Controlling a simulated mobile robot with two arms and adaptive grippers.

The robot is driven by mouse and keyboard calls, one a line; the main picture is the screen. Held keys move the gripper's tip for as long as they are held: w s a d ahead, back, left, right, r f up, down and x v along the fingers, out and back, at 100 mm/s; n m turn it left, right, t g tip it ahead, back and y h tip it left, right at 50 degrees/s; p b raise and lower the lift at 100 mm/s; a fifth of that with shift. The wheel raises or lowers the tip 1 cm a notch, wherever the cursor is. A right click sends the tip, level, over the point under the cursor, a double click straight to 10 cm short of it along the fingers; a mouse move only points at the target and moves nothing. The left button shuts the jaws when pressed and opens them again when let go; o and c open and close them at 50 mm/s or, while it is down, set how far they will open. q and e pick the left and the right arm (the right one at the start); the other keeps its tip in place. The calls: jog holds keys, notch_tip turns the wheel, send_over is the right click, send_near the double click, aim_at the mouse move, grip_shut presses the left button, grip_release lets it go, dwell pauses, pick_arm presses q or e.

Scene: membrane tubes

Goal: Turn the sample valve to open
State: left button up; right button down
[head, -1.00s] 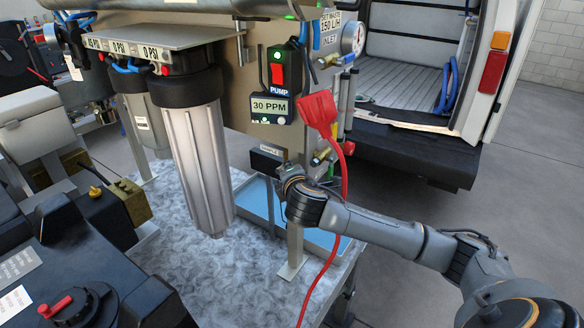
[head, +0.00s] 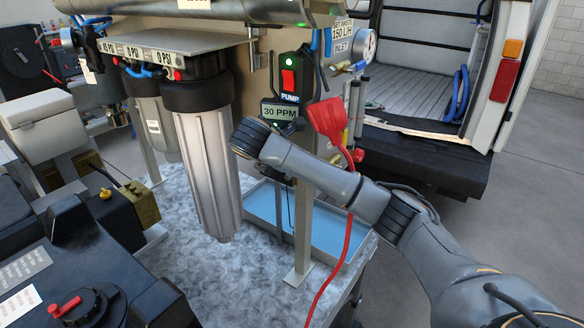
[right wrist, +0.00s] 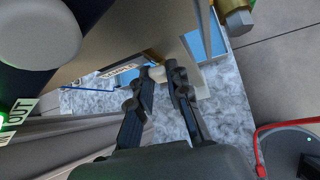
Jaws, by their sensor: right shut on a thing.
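In the right wrist view my right gripper (right wrist: 164,78) reaches up to the sample valve (right wrist: 152,57), just beside a "SAMPLE" label (right wrist: 121,70) on the panel's lower edge. Its two dark fingers are closed in on a small part of the valve, most of which they hide. A little brass colour shows above the fingertips. In the head view my right forearm and wrist cover the label and valve, and the fingers are hidden there. I cannot make out the handle's angle. My left gripper is not in view.
A clear filter housing (head: 207,170) hangs left of my right wrist. The pump switch box (head: 290,80) is just above it. A red paddle-shaped connector with a cable (head: 330,122) hangs close to my forearm. A blue tray (head: 300,220) lies below.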

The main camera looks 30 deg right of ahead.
jog(key=shift+w+a+n+g, duration=0.15)
jog(key=shift+w+n+g, duration=0.25)
jog(key=shift+g, duration=0.3)
jog(key=shift+h, duration=0.3)
jog(key=c, duration=1.3)
grip_release()
jog(key=shift+w, duration=0.1)
jog(key=shift+r, duration=0.1)
jog(key=v, duration=1.2)
jog(key=shift+w, duration=0.15)
